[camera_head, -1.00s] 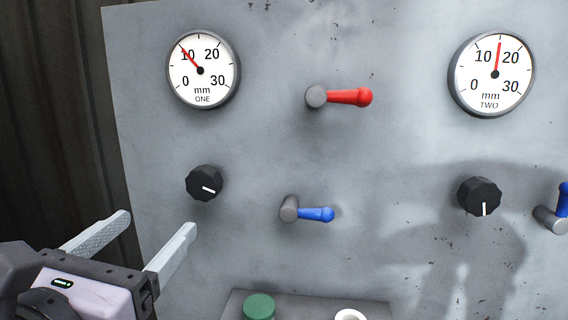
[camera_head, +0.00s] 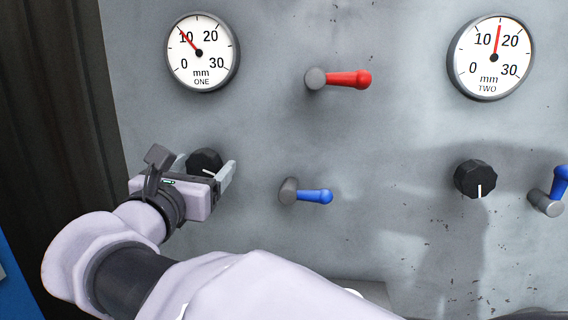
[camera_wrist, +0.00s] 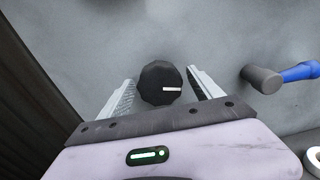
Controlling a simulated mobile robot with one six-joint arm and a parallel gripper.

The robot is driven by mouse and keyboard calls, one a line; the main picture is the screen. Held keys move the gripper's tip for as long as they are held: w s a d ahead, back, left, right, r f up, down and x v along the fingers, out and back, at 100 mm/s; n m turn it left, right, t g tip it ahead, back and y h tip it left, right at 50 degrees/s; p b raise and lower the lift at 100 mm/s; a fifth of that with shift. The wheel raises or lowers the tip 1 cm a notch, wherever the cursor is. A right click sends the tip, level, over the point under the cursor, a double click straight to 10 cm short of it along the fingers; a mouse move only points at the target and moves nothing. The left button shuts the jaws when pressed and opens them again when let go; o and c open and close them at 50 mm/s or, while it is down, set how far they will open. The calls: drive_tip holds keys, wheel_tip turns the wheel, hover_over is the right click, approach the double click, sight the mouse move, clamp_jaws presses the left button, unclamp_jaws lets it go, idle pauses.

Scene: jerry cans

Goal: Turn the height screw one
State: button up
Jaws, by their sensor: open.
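The black height screw knob (camera_head: 205,160) sits on the grey panel below the dial marked ONE (camera_head: 202,52). The dial's red needle points at about 10. My gripper (camera_head: 205,165) is at the knob with its fingers open, one on each side. In the wrist view the knob (camera_wrist: 160,84) lies between the two fingertips, with a gap showing on both sides. The knob's white mark points right there. My gripper hides the knob's lower part in the head view.
A red lever (camera_head: 345,79) and a blue lever (camera_head: 312,196) stick out to the right of the knob. Further right are the dial marked TWO (camera_head: 490,57), a second black knob (camera_head: 475,179) and another blue lever (camera_head: 552,192). Bare panel lies between them.

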drive_tip(key=c, duration=1.4)
